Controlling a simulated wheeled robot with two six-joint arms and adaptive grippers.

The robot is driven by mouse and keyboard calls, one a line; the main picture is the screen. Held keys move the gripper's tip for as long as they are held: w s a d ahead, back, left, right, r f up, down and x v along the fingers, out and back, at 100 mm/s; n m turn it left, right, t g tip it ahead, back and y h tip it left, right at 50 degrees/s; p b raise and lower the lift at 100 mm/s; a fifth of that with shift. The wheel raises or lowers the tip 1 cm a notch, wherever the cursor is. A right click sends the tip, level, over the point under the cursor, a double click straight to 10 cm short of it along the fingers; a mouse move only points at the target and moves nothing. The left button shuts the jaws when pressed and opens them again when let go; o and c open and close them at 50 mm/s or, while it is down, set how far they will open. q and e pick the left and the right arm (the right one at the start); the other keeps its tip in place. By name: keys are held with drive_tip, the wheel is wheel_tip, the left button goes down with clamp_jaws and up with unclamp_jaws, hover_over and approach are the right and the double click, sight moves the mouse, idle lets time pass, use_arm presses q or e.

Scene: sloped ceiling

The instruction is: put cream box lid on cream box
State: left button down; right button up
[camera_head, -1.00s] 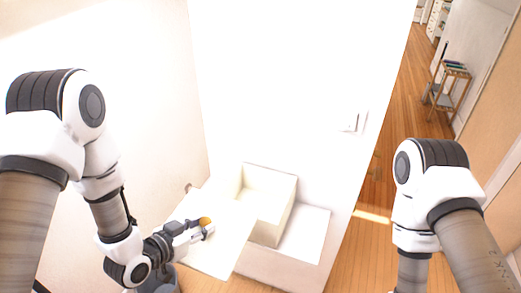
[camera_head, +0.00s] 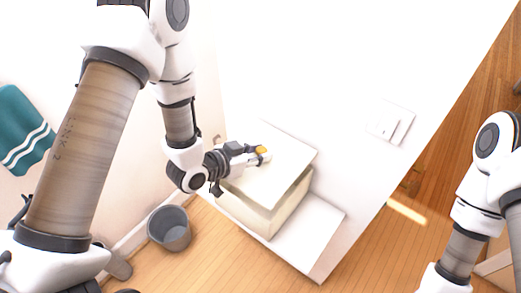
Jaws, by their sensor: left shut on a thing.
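The cream box lid (camera_head: 285,168) is a flat, pale panel above the cream box (camera_head: 268,216). It hides the box's opening from this view. A dark gap shows under its right edge, and it looks slightly tilted; I cannot tell whether it touches the rim elsewhere. My left gripper (camera_head: 261,154) reaches in from the left and is shut on the lid, with its orange-tipped fingers over the panel. My right arm comes in at the right edge, but its gripper is out of view.
The box stands on a white ledge (camera_head: 312,237) against a white wall with a switch plate (camera_head: 397,119). A grey bin (camera_head: 170,229) stands on the wooden floor at left. A teal towel (camera_head: 22,128) hangs at far left. Bare ledge shows right of the box.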

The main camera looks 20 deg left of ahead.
sight(260, 150)
use_arm(q)
drive_tip(key=shift+w+d+f+b, duration=0.3)
drive_tip(key=shift+w+f, duration=0.1)
drive_tip(key=shift+s+a+f+b, duration=0.1)
drive_tip(key=shift+s+f+b, duration=0.05)
drive_tip(key=shift+f+b, duration=0.3)
drive_tip(key=shift+s+a+f+b, duration=0.1)
drive_tip(key=shift+f+b, duration=0.35)
wheel_tip(260, 150, down, 3)
drive_tip(key=shift+w+d+r+b, duration=0.1)
drive_tip(key=shift+b, duration=1.05)
drive_tip(key=shift+f+b, duration=0.45)
drive_tip(key=shift+f, duration=0.1)
drive_tip(key=c, duration=0.8)
unclamp_jaws()
drive_tip(key=shift+o, duration=0.2)
wheel_tip(260, 150, up, 10)
drive_tip(key=shift+r, duration=0.1)
